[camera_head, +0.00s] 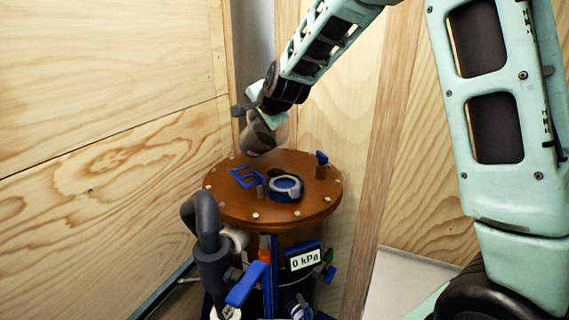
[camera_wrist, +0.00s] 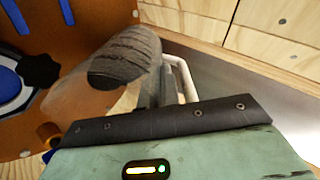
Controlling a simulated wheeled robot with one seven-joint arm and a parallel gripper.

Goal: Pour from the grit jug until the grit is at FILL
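The grit jug (camera_head: 257,137) is a small brownish-grey vessel, tilted, in the air above the back left of the round brown filter lid (camera_head: 230,208). My gripper (camera_head: 266,114) is at the jug's upper end and appears shut on it. In the wrist view the jug (camera_wrist: 78,97) looks see-through and pale, beside a dark ribbed finger. The blue-ringed port (camera_head: 285,187) on the lid lies lower and to the right of the jug; the port also shows at the left of the wrist view (camera_wrist: 12,82). No falling grit, grit level or FILL mark can be made out.
A blue open frame (camera_head: 246,178) and a blue knob (camera_head: 321,158) stand on the lid. A grey bent pipe (camera_head: 203,215), a blue lever (camera_head: 246,285) and a gauge reading 0 kPa (camera_head: 304,260) are below it. Wooden walls (camera_head: 100,150) close in behind.

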